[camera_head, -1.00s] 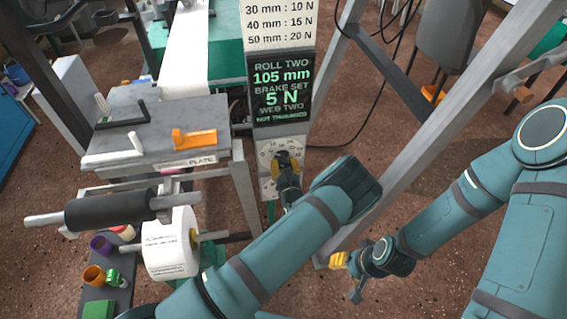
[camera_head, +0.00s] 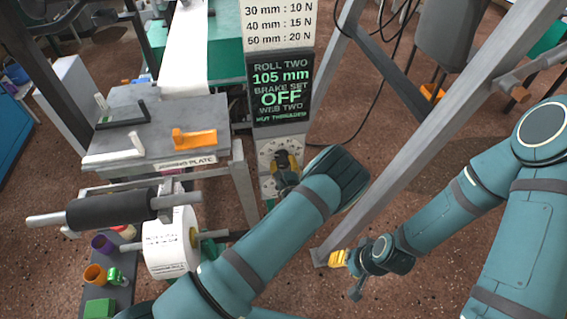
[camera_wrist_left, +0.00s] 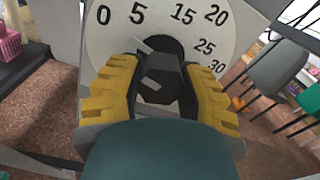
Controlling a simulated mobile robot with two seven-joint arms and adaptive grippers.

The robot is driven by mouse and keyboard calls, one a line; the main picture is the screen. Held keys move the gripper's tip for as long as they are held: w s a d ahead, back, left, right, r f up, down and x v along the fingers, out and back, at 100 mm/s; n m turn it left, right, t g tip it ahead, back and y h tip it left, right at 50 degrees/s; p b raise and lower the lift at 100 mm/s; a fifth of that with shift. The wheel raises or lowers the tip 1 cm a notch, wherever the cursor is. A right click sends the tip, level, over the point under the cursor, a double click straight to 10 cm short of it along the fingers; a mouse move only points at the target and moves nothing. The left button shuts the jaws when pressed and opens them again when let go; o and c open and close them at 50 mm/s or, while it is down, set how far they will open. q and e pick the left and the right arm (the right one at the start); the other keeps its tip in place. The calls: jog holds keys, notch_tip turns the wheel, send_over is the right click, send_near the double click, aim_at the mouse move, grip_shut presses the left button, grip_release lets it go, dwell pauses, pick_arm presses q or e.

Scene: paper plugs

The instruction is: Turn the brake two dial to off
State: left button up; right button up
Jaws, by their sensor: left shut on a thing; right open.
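The brake two dial has a pale round face (camera_wrist_left: 110,42) with black numbers from 0 to 30, and a dark knob (camera_wrist_left: 160,80) at its centre. In the head view the dial face (camera_head: 266,153) sits on the post below the display. My left gripper (camera_head: 286,162) is at the dial, its yellow fingers on both sides of the knob and shut on it; it also shows in the left wrist view (camera_wrist_left: 160,88). My right gripper (camera_head: 340,258) is open and empty, low at the right.
A grey splicing table (camera_head: 165,140) with an orange tool (camera_head: 194,138) stands left of the post. A white roll (camera_head: 170,250) hangs below it. A slanted metal frame beam (camera_head: 400,165) stands between the dial and my right arm.

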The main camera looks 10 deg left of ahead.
pick_arm(q)
jog(key=shift+r, duration=0.1)
jog(key=o, duration=1.2)
jog(key=shift+w, duration=0.1)
jog(key=v, duration=1.2)
